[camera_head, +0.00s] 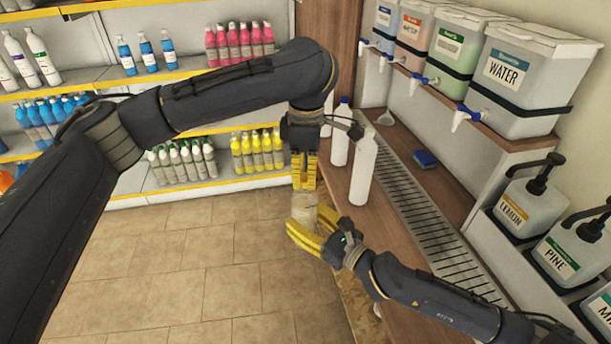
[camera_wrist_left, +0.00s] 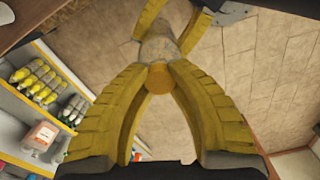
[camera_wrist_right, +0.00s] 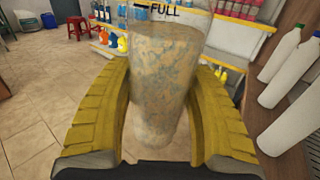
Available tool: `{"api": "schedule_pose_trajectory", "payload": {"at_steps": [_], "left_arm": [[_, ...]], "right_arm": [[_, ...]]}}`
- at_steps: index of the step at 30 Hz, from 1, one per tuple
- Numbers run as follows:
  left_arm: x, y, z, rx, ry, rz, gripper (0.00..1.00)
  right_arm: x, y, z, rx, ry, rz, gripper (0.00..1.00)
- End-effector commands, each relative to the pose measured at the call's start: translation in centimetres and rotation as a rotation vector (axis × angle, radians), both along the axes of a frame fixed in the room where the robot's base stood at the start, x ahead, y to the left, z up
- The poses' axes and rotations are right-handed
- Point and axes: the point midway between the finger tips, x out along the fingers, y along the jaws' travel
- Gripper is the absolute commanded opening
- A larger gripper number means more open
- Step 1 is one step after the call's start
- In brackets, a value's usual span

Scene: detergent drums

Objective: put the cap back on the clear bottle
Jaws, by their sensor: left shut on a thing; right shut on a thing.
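The clear bottle (camera_head: 304,207) is see-through with mottled contents. My right gripper (camera_head: 314,227) is shut around it, off the counter's left edge. In the right wrist view the bottle (camera_wrist_right: 160,80) stands between the yellow fingers, with the word FULL near the top of the picture. My left gripper (camera_head: 304,184) is directly above the bottle, pointing down. In the left wrist view its fingertips are shut on an orange-yellow cap (camera_wrist_left: 159,79), in line with the bottle's neck end. The cap is hidden in the head view. I cannot tell whether cap and neck touch.
White bottles (camera_head: 362,170) stand on the wooden counter (camera_head: 405,205) just right of the grippers. A metal drip grate (camera_head: 430,220), a blue sponge (camera_head: 425,158) and tapped drums (camera_head: 520,80) lie beyond. Shelves of coloured bottles (camera_head: 240,42) stand behind. The floor at left is clear.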

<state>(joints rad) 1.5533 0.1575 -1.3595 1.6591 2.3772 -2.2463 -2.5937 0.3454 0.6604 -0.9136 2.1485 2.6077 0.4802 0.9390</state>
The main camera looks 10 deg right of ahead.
Motion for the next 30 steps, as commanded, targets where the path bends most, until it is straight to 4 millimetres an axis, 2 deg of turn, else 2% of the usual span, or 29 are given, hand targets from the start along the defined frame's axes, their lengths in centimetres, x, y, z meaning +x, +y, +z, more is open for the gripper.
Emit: {"api": "schedule_pose_trajectory", "payload": {"at_steps": [3,7,11,12,18,26,30], "left_arm": [[0.0,0.0,0.0,0.001,0.001,-0.186,0.09],[0.0,0.0,0.0,0.003,0.002,-0.324,0.09],[0.0,0.0,0.0,0.003,0.002,-0.316,0.09],[0.0,0.0,0.0,0.003,0.002,-0.315,0.23],[0.0,0.0,0.0,0.003,0.002,-0.314,0.45],[0.0,0.0,0.1,0.003,0.002,-0.312,0.45],[0.0,0.0,1.1,0.003,0.0,-0.312,0.45]], "right_arm": [[0.0,0.0,0.1,0.001,-0.002,0.001,0.0],[0.0,0.0,0.1,0.001,-0.002,0.001,0.0],[0.0,0.0,0.1,0.001,-0.002,0.001,0.0],[0.0,0.0,0.1,0.001,-0.002,0.001,0.0],[0.0,0.0,0.1,0.001,-0.003,0.001,0.0],[0.0,0.0,0.1,0.001,-0.003,0.001,0.0],[0.0,0.0,0.1,0.001,-0.003,0.0,0.0]]}}
